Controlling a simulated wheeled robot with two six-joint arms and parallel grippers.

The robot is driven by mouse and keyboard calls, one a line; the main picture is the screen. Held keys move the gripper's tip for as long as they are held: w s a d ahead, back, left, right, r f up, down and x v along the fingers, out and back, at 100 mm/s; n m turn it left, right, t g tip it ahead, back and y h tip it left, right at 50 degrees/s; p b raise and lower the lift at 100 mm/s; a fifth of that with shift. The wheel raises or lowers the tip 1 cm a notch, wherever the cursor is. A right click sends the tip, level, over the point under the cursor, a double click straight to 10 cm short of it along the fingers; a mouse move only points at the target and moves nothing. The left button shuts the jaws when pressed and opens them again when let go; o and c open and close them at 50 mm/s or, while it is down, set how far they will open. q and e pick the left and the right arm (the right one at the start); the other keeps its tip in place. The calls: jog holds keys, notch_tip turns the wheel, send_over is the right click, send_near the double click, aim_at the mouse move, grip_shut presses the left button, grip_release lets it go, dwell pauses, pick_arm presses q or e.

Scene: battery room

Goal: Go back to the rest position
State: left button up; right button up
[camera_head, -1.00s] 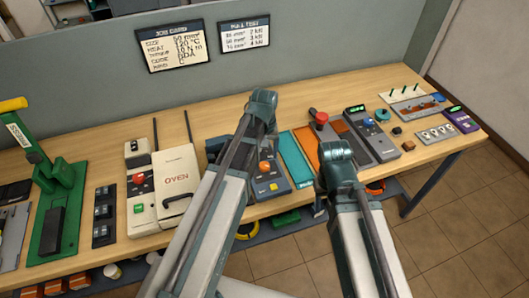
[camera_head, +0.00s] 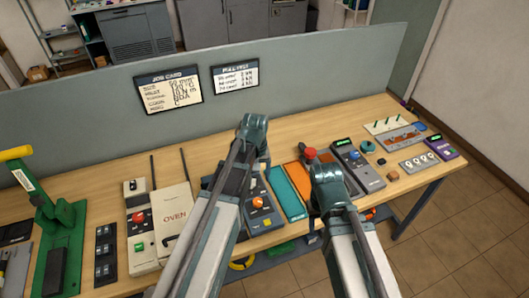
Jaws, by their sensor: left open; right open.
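My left gripper (camera_head: 254,135) is at the teal far end of my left arm, over the middle of the workbench, in front of the grey panel. My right gripper (camera_head: 326,184) is at the teal end of my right arm, lower and further right, above the front part of the bench. Both are open, and I see nothing held in them. Their fingers are small and mostly hidden by the arm ends. The two grippers are apart from each other.
A grey partition (camera_head: 310,70) with two cards stands behind. Tiled floor (camera_head: 470,235) is clear at right.

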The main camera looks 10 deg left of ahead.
pick_arm(q)
jog(key=s+d+f+m+b, duration=0.3)
jog(key=s+d+m, duration=0.1)
jog(key=s, duration=0.3)
jog(key=s+d+f+m+y+b, duration=0.1)
jog(key=s+d+f+m+b, duration=0.2)
jog(key=s+d, duration=0.3)
jog(key=shift+s+d+f+m+b, duration=0.3)
jog(key=shift+s+m+b, duration=0.1)
jog(key=shift+s, duration=0.45)
